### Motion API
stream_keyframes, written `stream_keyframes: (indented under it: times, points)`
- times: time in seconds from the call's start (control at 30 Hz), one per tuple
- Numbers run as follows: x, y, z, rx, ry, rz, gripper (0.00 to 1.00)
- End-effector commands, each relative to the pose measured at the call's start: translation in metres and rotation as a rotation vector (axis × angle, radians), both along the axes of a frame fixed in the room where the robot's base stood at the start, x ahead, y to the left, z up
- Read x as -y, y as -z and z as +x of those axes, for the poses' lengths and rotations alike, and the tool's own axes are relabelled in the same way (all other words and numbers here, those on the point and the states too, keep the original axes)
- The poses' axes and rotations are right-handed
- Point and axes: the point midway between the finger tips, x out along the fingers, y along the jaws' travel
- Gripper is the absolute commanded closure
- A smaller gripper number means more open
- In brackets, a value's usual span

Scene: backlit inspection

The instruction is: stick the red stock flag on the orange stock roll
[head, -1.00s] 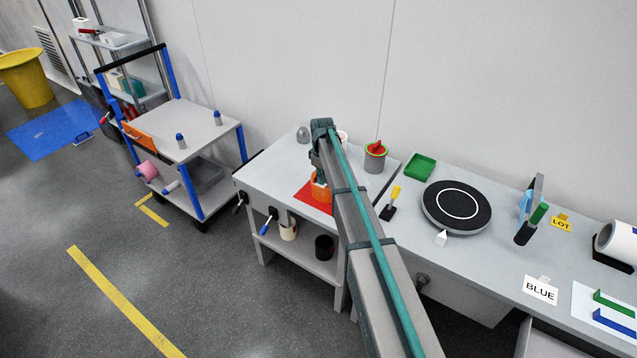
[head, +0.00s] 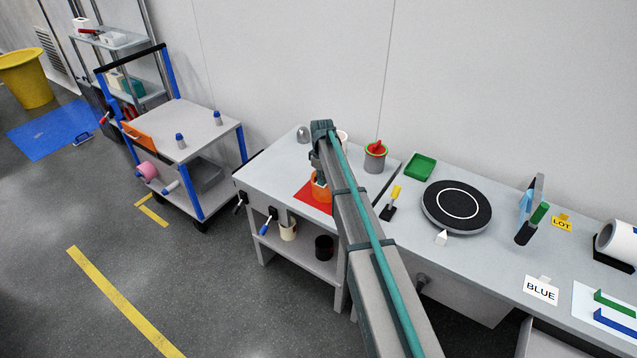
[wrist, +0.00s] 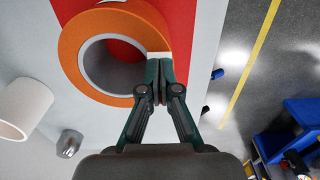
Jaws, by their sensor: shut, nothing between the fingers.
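The orange stock roll (head: 320,192) sits on a red square mat (head: 308,197) on the left bench, partly hidden by my arm. In the wrist view the roll (wrist: 88,38) shows its hollow core, with the mat (wrist: 185,20) beneath and beside it. My gripper (wrist: 159,82) is shut, its fingertips together at the roll's orange rim. I cannot tell whether the tips touch the rim. A little red shows at the fingertips, too small to identify. I cannot make out the red stock flag for certain.
A white cylinder (wrist: 22,108) and a grey knob (wrist: 69,143) stand near the roll. A grey can with a red and green top (head: 375,157), a green tray (head: 420,167) and a round black turntable (head: 438,198) lie to the right. The floor in front is mostly open.

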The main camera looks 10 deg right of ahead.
Motion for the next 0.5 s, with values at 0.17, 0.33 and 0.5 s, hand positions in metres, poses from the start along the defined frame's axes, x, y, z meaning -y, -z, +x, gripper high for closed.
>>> stream_keyframes:
  times: [0.17,0.33,0.5]
  points:
    - [0.000,-0.002,0.000,0.000,0.000,0.000,1.00]
    - [0.000,-0.012,0.000,0.001,0.000,0.000,1.00]
    - [0.000,-0.025,0.000,0.000,0.000,0.000,1.00]
